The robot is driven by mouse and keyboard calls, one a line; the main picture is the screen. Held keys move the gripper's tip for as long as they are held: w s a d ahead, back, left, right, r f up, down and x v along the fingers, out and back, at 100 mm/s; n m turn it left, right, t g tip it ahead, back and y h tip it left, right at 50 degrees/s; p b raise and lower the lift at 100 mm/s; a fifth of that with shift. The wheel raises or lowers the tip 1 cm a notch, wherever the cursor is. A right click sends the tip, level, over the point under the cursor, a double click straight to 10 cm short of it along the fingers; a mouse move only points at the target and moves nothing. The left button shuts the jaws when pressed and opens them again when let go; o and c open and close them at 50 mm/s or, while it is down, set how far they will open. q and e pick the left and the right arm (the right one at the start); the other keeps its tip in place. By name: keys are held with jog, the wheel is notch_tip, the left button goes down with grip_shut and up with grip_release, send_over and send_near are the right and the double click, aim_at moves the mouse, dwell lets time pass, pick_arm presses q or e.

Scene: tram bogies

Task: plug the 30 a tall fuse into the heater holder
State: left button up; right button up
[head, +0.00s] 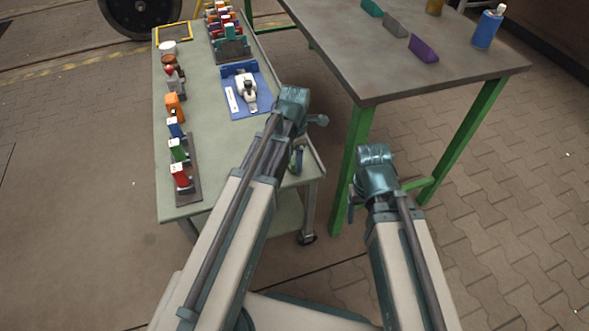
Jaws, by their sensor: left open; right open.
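Several coloured blocks with pale tops, which look like fuses or holders, line the left edge of the green-grey bench: red (181,178), green (178,150), blue (175,128) and orange (174,106). At the far end stand a dark rack (233,48) with green pieces and a cluster of coloured pieces (222,20). Labels are too small to read, so I cannot tell which is the 30 A tall fuse or the heater holder. My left gripper (297,157) is mostly hidden beneath its wrist at the bench's right edge. My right gripper (354,205) is mostly hidden, right of the bench.
A blue tray (229,72) holding a white and black device lies mid-bench. Jars (168,47) and a yellow frame (174,31) are at the far left. The bench's front middle is clear.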

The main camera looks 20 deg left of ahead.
pick_arm(q)
notch_tip(320, 180, down, 2)
jog(key=shift+f+b, duration=0.1)
jog(key=shift+b, duration=0.45)
grip_shut()
